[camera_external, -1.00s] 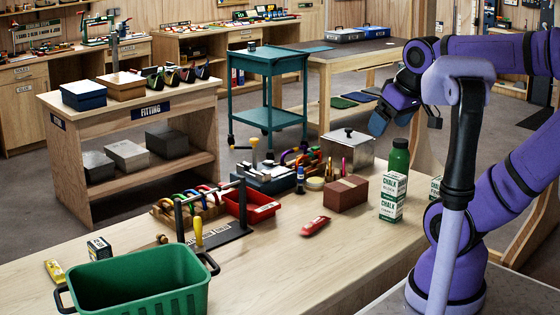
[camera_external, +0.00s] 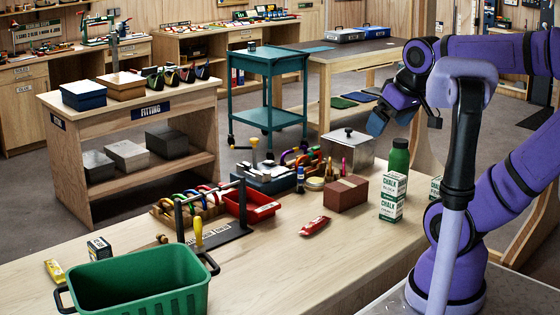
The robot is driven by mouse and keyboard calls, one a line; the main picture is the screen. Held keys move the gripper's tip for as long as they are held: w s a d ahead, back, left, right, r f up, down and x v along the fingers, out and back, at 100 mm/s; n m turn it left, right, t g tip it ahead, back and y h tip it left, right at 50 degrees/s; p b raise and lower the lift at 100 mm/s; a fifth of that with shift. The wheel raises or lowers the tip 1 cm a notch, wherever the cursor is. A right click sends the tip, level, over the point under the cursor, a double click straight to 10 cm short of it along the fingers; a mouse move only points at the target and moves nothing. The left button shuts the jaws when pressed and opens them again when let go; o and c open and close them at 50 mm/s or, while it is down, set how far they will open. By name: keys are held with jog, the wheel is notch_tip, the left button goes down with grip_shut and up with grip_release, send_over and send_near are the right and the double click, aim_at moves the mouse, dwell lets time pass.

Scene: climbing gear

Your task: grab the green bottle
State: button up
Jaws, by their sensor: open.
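The green bottle (camera_external: 399,156) with a dark cap stands upright toward the right end of the wooden workbench. Its lower part is hidden behind a green and white chalk box (camera_external: 391,197). My gripper (camera_external: 405,121) is open and empty, held in the air above and slightly left of the bottle, apart from it. One blue-grey finger shows at its left and a darker one at its right. How far it is from the bottle in depth I cannot tell.
A brown block (camera_external: 346,194) and a metal box (camera_external: 347,147) stand left of the bottle. Another chalk box (camera_external: 435,188) is partly hidden by my arm. A red tool (camera_external: 314,226), a red tray (camera_external: 262,208) and a green crate (camera_external: 140,284) lie further left.

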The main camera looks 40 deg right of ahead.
jog(key=w+d+r+n+g, duration=0.1)
jog(key=w+d+n, duration=0.1)
jog(key=w+d, duration=0.6)
jog(key=n+y, duration=0.2)
jog(key=n, duration=0.2)
send_over(403, 141)
jog(key=s+d, duration=0.1)
jog(key=s, duration=0.1)
notch_tip(403, 141, down, 15)
jog(key=x, duration=0.5)
jog(key=shift+s+f, duration=0.1)
jog(key=shift+s, duration=0.15)
jog(key=shift+d+x, duration=0.2)
jog(key=shift+x, duration=2.35)
jog(key=shift+w, duration=0.1)
jog(key=c, duration=1.5)
